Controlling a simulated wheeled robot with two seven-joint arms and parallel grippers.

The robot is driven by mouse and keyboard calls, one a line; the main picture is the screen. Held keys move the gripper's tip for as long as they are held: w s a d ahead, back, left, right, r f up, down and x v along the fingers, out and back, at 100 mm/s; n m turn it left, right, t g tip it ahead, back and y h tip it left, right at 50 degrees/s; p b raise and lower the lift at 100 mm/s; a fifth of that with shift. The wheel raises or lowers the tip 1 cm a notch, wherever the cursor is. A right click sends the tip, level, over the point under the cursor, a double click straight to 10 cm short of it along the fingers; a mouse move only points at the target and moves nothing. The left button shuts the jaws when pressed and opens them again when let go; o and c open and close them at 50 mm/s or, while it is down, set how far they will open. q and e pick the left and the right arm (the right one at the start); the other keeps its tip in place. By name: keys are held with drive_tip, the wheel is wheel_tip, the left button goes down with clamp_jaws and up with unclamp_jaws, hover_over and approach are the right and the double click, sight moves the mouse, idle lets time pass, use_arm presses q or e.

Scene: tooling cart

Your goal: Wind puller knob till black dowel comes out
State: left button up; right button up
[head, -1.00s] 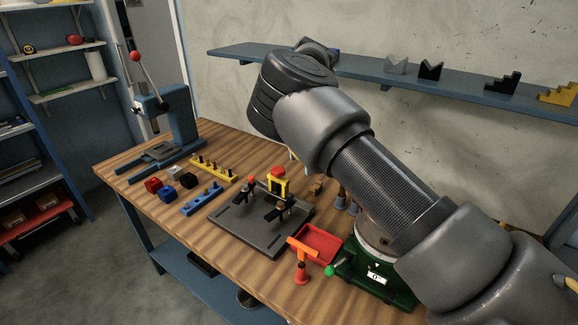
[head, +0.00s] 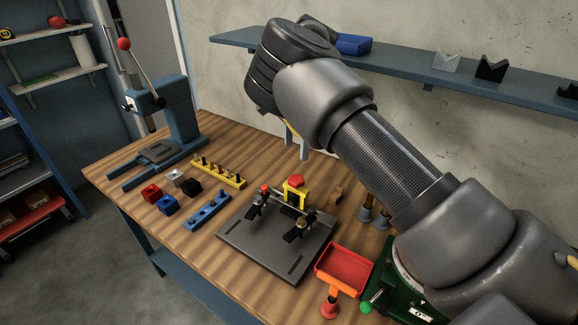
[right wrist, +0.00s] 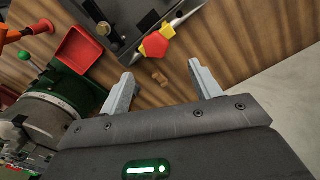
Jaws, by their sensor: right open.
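The yellow puller (head: 302,192) with its red knob (head: 296,180) stands on a dark grey plate (head: 262,251) on the bench. Black clamps stand beside it on the plate. In the right wrist view the red knob (right wrist: 155,46) and part of the yellow puller (right wrist: 168,30) show beyond the fingertips. My right gripper (head: 294,145) is behind the puller, apart from it; its light grey fingers are partly hidden by my arm. In the right wrist view the gripper (right wrist: 161,77) is open and empty. I cannot make out the black dowel. My left gripper is not in view.
A red tray (head: 345,268), an orange-handled tool (head: 330,300) and a green machine (head: 400,285) stand right of the plate. Yellow (head: 220,173) and blue (head: 207,212) racks, several coloured blocks and a blue press (head: 180,115) are at the left.

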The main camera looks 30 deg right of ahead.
sight(297, 178)
drive_tip(key=f, duration=0.1)
drive_tip(key=s+f+p, duration=0.1)
drive_tip(key=f, duration=0.1)
drive_tip(key=shift+s, duration=0.2)
drive_tip(key=f, duration=0.2)
drive_tip(key=f+p, duration=0.1)
drive_tip(key=f, duration=0.1)
drive_tip(key=f+p, duration=0.1)
drive_tip(key=shift+w+f, duration=0.3)
drive_tip(key=shift+f, duration=0.1)
drive_tip(key=shift+s+f, duration=0.1)
drive_tip(key=shift+f, duration=0.7)
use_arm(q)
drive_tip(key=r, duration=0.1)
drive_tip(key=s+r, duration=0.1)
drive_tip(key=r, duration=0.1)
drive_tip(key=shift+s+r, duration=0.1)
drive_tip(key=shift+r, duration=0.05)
use_arm(e)
drive_tip(key=shift+c, duration=0.4)
